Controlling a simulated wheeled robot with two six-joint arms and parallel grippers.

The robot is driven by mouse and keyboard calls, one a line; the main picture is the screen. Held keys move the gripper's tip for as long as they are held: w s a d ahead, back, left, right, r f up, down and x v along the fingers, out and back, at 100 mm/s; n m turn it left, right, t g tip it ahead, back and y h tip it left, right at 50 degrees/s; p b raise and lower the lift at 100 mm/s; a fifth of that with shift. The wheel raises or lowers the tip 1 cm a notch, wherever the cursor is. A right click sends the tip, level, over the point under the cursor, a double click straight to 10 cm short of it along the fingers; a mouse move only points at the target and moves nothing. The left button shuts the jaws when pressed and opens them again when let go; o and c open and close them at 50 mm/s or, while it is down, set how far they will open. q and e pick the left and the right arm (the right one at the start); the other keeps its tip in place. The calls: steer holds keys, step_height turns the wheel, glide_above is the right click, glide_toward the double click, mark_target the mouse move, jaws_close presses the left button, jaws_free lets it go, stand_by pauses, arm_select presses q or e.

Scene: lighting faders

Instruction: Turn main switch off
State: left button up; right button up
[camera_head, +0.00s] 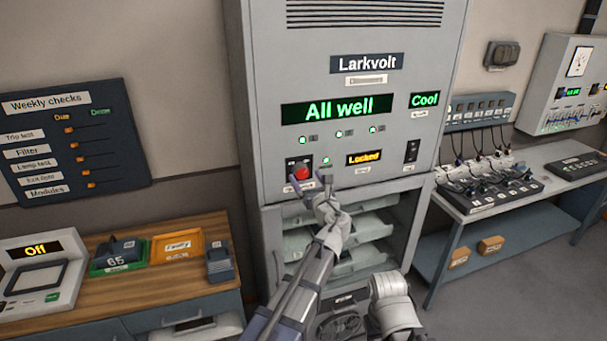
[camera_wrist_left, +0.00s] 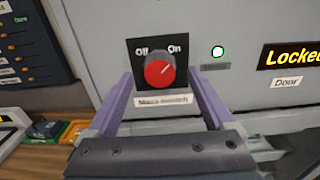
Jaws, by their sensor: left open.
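The main switch (camera_head: 302,173) is a red round knob on a black plate, low on the left of the grey Larkvolt cabinet (camera_head: 265,120). In the left wrist view the knob (camera_wrist_left: 159,73) has "Off" at its upper left and "On" at its upper right. Its pale pointer mark is turned toward "On". A label reading "Main switch" is below it. My left gripper (camera_head: 313,182) is in front of the knob. In the left wrist view its open fingers (camera_wrist_left: 163,100) stand apart to the left and right below the knob, with nothing held. My right gripper is not seen.
The cabinet display (camera_head: 337,109) reads "All well", and a door display (camera_head: 364,158) reads "Locked". A wooden bench (camera_head: 150,287) is at left, and a table with cables (camera_head: 520,210) is at right.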

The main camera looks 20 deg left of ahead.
mark_target(303, 173)
arm_select(q)
steer(key=x, duration=0.3)
steer(key=shift+w+a, duration=0.15)
steer(key=c, duration=1.4)
